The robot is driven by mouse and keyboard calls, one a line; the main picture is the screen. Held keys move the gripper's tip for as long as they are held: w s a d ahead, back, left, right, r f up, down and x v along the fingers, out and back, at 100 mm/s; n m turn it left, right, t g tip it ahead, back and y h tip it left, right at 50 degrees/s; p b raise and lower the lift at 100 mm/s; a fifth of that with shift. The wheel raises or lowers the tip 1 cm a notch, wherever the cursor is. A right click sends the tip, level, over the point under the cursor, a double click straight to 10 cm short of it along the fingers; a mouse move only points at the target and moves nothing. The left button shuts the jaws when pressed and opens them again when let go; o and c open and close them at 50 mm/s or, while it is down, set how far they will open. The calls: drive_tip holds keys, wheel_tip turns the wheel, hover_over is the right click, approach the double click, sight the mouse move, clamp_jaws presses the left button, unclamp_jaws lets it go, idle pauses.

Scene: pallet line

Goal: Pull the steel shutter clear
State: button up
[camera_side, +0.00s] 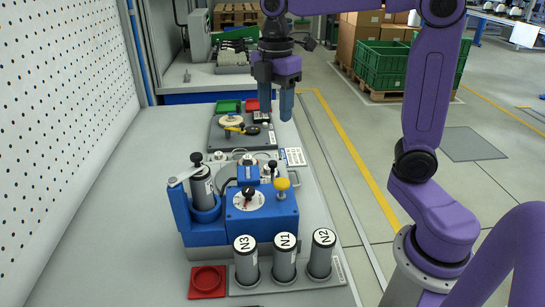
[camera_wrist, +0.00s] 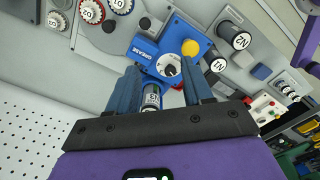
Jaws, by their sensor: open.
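The blue machine (camera_side: 258,222) stands on the bench with a dial, a black knob and a yellow knob on top. At its left, a grey cylinder with a black knob sits in a blue holder. A pale metal strip (camera_side: 184,176) lies near the cylinder's top; it may be the steel shutter, but I cannot be sure. My gripper (camera_side: 275,119) is open and empty, raised above the bench beyond the machine. In the wrist view, the open fingers (camera_wrist: 160,68) frame part of the blue machine (camera_wrist: 146,54) marked GREASE; I cannot pick out the shutter there.
Canisters N3 (camera_side: 246,262), N1 (camera_side: 285,260) and N2 (camera_side: 321,255) stand in a front rack. A red square tray (camera_side: 207,281) is left of them. A dark board (camera_side: 225,140) with parts lies behind the machine. A perforated wall (camera_side: 65,110) borders the bench at left.

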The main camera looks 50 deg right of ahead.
sight(273, 162)
drive_tip(key=shift+n, duration=0.4)
drive_tip(key=f, duration=0.5)
drive_tip(key=w+d+f, duration=0.1)
drive_tip(key=f, duration=0.4)
drive_tip(key=w+d+f, duration=0.1)
drive_tip(key=f, duration=0.4)
drive_tip(key=shift+w+d+f, duration=0.15)
drive_tip(key=shift+w+f, duration=0.1)
drive_tip(key=shift+f, duration=0.15)
